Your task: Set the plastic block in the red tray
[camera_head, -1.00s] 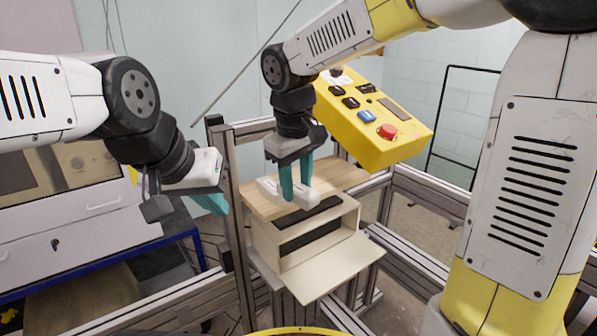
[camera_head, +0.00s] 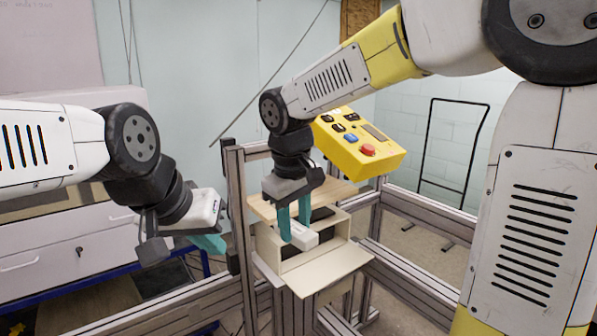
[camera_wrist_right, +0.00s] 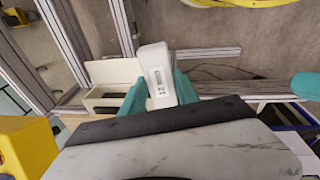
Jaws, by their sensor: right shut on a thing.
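The white plastic block (camera_head: 304,240) is held between the teal fingers of my right gripper (camera_head: 294,228), in front of the wooden board and over the beige box. In the right wrist view the block (camera_wrist_right: 157,75) sits between the fingers of the right gripper (camera_wrist_right: 160,92) and sticks out past them. My left gripper (camera_head: 212,243) is at the left, apart from the block. Its fingers are seen from the side, so its opening is unclear. I see no red tray in either view.
A yellow control box (camera_head: 360,150) with a red button stands behind. White drawers (camera_head: 50,260) are at the left.

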